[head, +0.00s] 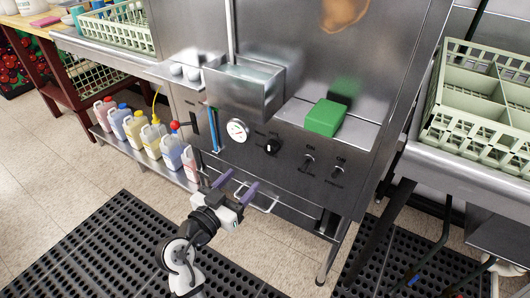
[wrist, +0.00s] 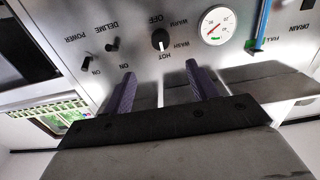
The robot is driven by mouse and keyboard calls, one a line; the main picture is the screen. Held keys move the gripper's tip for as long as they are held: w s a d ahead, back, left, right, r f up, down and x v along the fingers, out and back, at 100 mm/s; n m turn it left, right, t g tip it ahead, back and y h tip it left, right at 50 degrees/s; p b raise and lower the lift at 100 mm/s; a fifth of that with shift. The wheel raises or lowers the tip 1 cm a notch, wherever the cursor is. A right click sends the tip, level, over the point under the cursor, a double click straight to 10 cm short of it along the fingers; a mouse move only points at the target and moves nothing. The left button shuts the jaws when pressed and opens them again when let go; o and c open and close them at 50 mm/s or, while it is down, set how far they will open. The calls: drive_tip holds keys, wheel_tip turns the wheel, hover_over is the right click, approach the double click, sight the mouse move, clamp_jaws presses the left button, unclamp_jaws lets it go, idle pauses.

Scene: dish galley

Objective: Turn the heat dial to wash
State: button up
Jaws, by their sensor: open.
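The heat dial (head: 271,147) is a black round knob on the lower steel panel, right of a white gauge. In the wrist view the dial (wrist: 160,39) appears with upside-down labels around it, among them OFF, WARM, WASH and HOT. A pale mark shows on the dial, but I cannot tell for sure which label it points to. My gripper (head: 238,183) is open and empty, with two purple fingers. It is in front of the panel, lower than the dial and to its left in the head view. In the wrist view my gripper (wrist: 160,73) straddles the dial's column, apart from it.
The gauge (head: 237,130) and a blue upright handle (head: 213,130) are left of the dial. Two switches (head: 308,161) are to its right. A wire handle (head: 262,203) sticks out below. A green block (head: 326,117) lies on the ledge above. Several jugs (head: 151,140) stand on a left shelf.

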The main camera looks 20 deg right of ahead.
sight(268, 149)
drive_tip(key=p+x, duration=0.2)
drive_tip(key=x, duration=1.1)
drive_tip(key=shift+w+p, duration=0.1)
drive_tip(key=shift+p, duration=0.25)
drive_tip(key=c, duration=1)
drive_tip(key=shift+o, duration=0.2)
drive_tip(key=shift+n, duration=0.4)
drive_tip(key=n+p, duration=0.2)
drive_tip(key=n, duration=0.3)
drive_tip(key=shift+w+r+n, duration=0.1)
drive_tip(key=shift+n, duration=0.2)
drive_tip(key=n+p, duration=0.2)
drive_tip(key=n, duration=0.3)
drive_tip(key=shift+a, duration=0.1)
drive_tip(key=shift+n, duration=0.3)
